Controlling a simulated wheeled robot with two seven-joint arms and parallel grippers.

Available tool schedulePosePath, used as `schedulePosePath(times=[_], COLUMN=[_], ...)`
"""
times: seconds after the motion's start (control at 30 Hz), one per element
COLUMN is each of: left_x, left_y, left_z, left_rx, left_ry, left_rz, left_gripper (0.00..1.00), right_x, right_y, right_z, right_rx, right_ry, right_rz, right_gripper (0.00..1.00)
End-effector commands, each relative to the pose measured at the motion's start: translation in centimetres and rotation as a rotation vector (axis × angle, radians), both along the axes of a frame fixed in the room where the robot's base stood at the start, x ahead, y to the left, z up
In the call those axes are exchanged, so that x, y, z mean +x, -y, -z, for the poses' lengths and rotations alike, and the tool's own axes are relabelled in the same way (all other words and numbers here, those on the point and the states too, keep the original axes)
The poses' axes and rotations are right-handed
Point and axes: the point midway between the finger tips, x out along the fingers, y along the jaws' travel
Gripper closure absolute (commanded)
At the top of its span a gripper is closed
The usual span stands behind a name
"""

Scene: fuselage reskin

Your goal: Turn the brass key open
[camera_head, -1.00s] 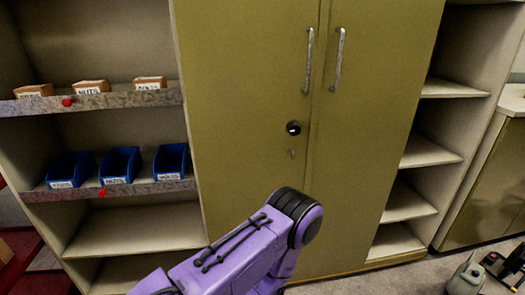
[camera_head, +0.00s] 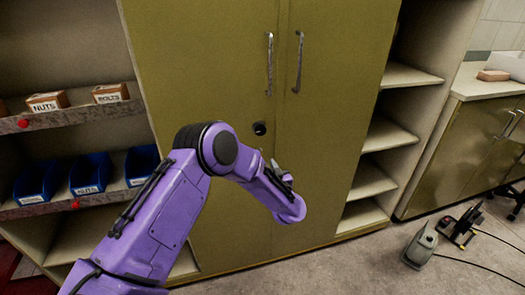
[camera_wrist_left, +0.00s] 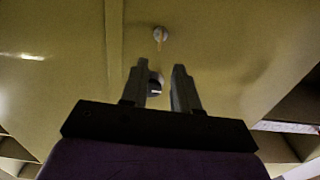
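The tall olive cabinet (camera_head: 210,60) stands shut in front of me. A round black fitting (camera_head: 260,128) is on its left door; in the left wrist view it (camera_wrist_left: 155,84) shows between my fingers. A small key with an orange-brass stem in a pale round lock (camera_wrist_left: 160,35) shows beyond the fingertips in the left wrist view. In the head view my arm hides that spot. My left gripper (camera_wrist_left: 161,68) is open and empty, close to the door. In the head view, my left gripper (camera_head: 275,165) is just below the fitting, partly hidden. My right gripper is out of view.
Two long metal handles (camera_head: 269,65) hang above the fitting. Shelves with blue bins (camera_head: 90,175) and cardboard boxes (camera_head: 47,102) stand on the left. Empty shelves (camera_head: 385,136) are on the right. A grey device (camera_head: 421,246) lies on the floor at right.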

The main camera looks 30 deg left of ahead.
Motion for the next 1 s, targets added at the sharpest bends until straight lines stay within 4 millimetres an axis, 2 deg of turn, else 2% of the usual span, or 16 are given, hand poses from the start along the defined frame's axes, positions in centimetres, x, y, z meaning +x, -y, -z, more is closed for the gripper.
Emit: schedulePosePath(times=[0.1, 0.3, 0.43, 0.67, 0.7, 0.77, 0.8, 1.0], left_x=[1.8, 4.2, 4.9, 5.0, 5.0, 5.0, 5.0, 5.0], left_y=[-2.3, -4.8, -5.6, -5.7, -5.7, -5.7, -5.7, -5.7], left_z=[-0.2, 0.0, 0.0, 0.1, 0.1, 0.1, 0.1, 0.0], left_rx=[-0.001, -0.001, -0.001, 0.0, 0.0, 0.0, 0.0, 0.0], left_ry=[0.0, 0.0, -0.001, -0.001, -0.001, -0.001, -0.001, 0.0], left_rz=[-0.003, 0.002, 0.003, 0.005, 0.005, 0.005, 0.005, 0.005], left_gripper=[0.7, 0.7, 0.7, 0.7, 0.77, 0.96, 1.0, 1.0], right_x=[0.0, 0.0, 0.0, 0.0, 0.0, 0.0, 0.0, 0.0], right_y=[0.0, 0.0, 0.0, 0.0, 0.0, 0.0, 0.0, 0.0], right_z=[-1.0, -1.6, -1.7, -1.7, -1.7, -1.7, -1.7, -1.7], right_rx=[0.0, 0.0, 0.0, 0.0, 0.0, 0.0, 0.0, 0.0], right_ry=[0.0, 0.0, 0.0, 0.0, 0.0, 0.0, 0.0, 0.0], right_rz=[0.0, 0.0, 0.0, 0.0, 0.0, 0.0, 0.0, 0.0], right_gripper=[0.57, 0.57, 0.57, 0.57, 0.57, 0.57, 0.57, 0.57])
